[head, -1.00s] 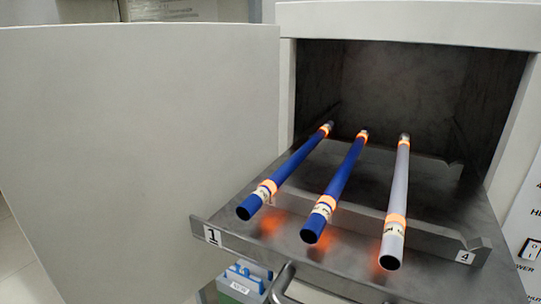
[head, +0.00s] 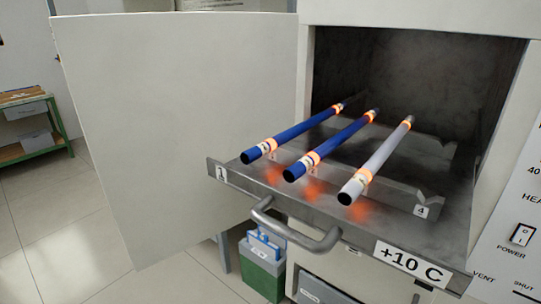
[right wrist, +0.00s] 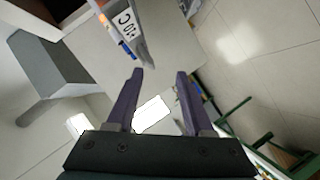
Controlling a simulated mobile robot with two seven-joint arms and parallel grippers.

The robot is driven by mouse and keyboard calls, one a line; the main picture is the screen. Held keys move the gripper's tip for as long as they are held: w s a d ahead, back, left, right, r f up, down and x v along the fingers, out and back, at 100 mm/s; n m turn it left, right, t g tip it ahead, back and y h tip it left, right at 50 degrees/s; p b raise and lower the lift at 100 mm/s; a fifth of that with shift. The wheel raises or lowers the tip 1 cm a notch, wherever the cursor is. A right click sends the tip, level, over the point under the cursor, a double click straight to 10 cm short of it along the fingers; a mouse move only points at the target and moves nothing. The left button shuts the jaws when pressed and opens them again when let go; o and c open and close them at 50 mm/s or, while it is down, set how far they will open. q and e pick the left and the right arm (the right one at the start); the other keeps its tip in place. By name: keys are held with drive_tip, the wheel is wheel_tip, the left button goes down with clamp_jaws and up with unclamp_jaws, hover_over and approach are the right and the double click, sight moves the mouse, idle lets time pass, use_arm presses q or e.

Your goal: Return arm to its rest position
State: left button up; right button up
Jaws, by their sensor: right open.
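Two blue rods, the left one (head: 300,131) and the middle one (head: 335,146), and a pale grey rod (head: 378,161) lie side by side on the pulled-out metal tray (head: 440,240) of the open white cabinet. Each rod has glowing orange bands near its ends. The notch by label 4 (head: 421,211) holds no rod. My right gripper (right wrist: 160,72) is open in the right wrist view, with nothing between its purple fingers. My left gripper is not in view.
The cabinet's door (head: 180,120) stands open to the left. A handle (head: 295,232) sticks out from the tray's front. A green and grey container (head: 262,265) stands below. A green-framed bench (head: 40,125) stands far left. The floor between is clear.

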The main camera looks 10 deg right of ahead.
drive_tip(key=s+f+m+g+h, duration=0.2)
drive_tip(key=s+m+g+h, duration=0.2)
drive_tip(key=m+g, duration=0.7)
wheel_tip(320, 180, up, 32)
drive_tip(key=p, duration=3.1)
drive_tip(key=shift+s+a+f+m, duration=0.15)
drive_tip(key=shift+s+a+m, duration=0.15)
drive_tip(key=shift+s+m, duration=0.15)
drive_tip(key=shift+f, duration=0.1)
